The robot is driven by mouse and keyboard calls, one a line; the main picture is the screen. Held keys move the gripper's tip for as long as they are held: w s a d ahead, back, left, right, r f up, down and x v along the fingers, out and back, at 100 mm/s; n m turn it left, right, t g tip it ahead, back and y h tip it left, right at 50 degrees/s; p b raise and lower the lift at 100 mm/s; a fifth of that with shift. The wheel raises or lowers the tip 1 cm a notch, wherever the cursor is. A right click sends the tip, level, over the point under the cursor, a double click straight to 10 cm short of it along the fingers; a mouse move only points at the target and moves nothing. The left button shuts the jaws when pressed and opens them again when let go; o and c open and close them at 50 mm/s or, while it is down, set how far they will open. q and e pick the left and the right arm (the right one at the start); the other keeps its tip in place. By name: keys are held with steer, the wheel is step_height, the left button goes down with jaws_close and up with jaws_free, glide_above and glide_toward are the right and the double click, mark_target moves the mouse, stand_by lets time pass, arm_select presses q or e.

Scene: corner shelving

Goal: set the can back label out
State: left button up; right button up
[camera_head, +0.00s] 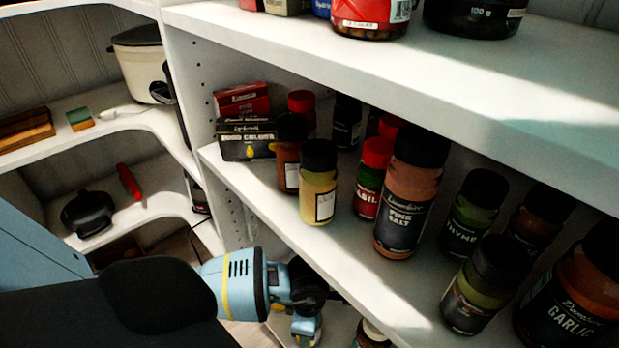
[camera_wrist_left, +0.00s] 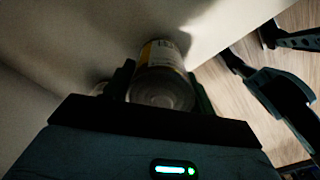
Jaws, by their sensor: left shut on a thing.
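The can (camera_wrist_left: 162,78) is held between the fingers of my left gripper (camera_wrist_left: 160,92) in the left wrist view. Its round metal end faces the wrist camera, and a strip of yellow and white label with dark print shows on its side. I cannot tell which way the front of the label faces. In the head view my left gripper (camera_head: 312,288) is low, below the front edge of the middle shelf (camera_head: 245,190). The can is not clearly seen there. My right gripper is not in view.
The middle shelf holds several spice jars, including a pink salt jar (camera_head: 408,195), a pale yellow jar (camera_head: 318,190) and a garlic jar (camera_head: 575,300). Boxes (camera_head: 245,140) stand at its back left. An upper shelf (camera_head: 400,65) overhangs them. A slow cooker (camera_head: 140,65) stands on the left shelving.

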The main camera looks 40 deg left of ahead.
arm_select(q)
steer(key=shift+f, duration=0.1)
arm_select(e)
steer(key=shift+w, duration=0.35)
arm_select(q)
steer(key=shift+f, duration=0.3)
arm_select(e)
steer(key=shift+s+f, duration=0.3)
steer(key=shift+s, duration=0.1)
arm_select(q)
steer(key=o, duration=1.4)
steer(key=shift+f, duration=0.1)
